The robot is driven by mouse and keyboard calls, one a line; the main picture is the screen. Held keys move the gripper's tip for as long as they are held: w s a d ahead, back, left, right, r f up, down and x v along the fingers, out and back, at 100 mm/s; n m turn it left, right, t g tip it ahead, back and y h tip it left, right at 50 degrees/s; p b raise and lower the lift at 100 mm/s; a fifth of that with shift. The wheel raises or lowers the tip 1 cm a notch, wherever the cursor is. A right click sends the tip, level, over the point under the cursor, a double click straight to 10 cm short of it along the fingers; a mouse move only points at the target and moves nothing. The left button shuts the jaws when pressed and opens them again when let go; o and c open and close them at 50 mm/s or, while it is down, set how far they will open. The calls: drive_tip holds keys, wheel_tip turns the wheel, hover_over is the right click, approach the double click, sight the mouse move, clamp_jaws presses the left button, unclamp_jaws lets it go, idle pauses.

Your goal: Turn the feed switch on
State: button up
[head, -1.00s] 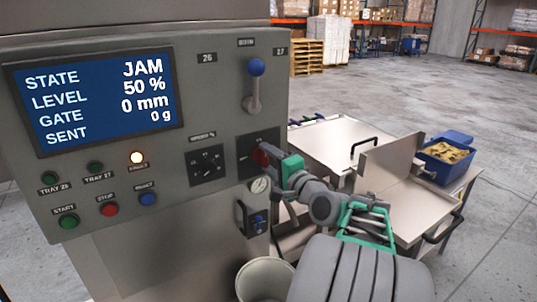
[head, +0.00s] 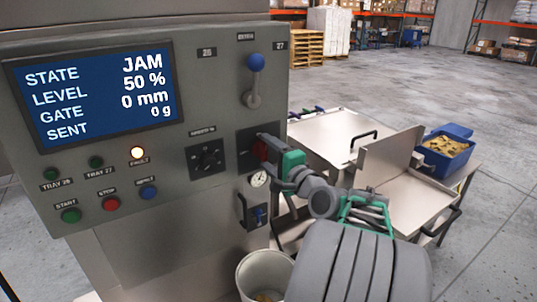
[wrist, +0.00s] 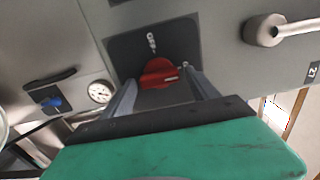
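The feed switch appears to be the red rotary knob (head: 259,151) on a black plate at the right of the grey panel. In the wrist view the red knob (wrist: 158,73) lies between the tips of my gripper's two fingers (wrist: 161,88). The fingers stand apart, one on each side of the knob; I cannot tell whether either touches it. In the head view my gripper (head: 266,148) reaches the plate from the right and partly hides the knob. The panel screen (head: 95,92) reads STATE JAM, LEVEL 50 %, GATE 0 mm, SENT 0 g.
A blue-knobbed lever (head: 254,80) sits above the switch and a black dial (head: 206,159) to its left. The fault lamp (head: 137,153) is lit. A gauge (head: 259,179) and a handle are below. A white bucket (head: 262,272) stands under the panel. Steel trays (head: 335,140) lie right.

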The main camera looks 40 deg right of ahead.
drive_tip(key=shift+o, duration=0.4)
drive_tip(key=s+b, duration=0.2)
drive_tip(key=s, duration=0.5)
drive_tip(key=shift+s+a, duration=0.25)
drive_tip(key=shift+s, duration=0.15)
